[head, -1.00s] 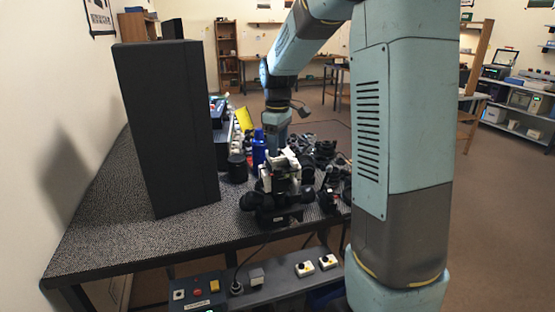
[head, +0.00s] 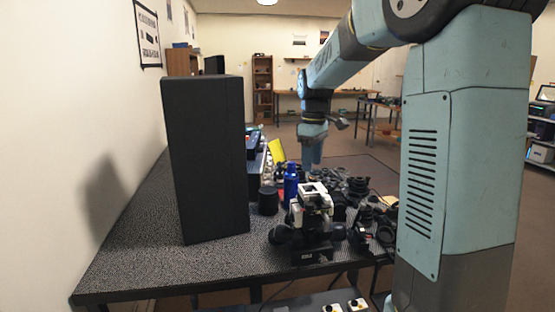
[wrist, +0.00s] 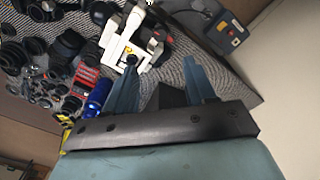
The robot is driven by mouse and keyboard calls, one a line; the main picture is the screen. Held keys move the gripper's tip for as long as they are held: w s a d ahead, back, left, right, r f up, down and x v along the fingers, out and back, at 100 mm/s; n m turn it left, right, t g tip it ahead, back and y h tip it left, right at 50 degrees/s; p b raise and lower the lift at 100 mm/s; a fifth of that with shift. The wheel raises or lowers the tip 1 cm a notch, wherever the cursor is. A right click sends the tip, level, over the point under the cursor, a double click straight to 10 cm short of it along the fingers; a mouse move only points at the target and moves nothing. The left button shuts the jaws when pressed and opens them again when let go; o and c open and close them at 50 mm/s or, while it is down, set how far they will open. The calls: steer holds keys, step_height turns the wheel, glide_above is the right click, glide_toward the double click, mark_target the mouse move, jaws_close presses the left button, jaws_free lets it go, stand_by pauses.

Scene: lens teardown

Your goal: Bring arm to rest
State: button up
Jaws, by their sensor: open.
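My arm reaches over the table from the right in the head view. My gripper (head: 311,160) hangs above the table's far part, behind the white and black device (head: 313,205). In the wrist view my gripper (wrist: 160,80) shows two blue-grey fingers spread apart with nothing between them. The white and black device (wrist: 130,38) lies beyond the left finger there. In the head view the fingertips are small and partly hidden behind the things on the table.
A tall black box (head: 207,160) stands on the speckled table (head: 140,250) at left. A blue bottle (head: 291,184) and a black cylinder (head: 268,201) stand mid-table. Several black lens parts (head: 358,187) crowd the right side. A control box (wrist: 229,36) shows in the wrist view.

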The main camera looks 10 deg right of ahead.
steer(key=s+a+r+m+t, duration=0.1)
steer(key=s+m+t, duration=0.4)
steer(key=s, duration=2.4)
steer(key=r+m, duration=0.1)
steer(key=m, duration=0.3)
steer(key=shift+a+t, duration=0.15)
steer(key=shift+t, duration=0.15)
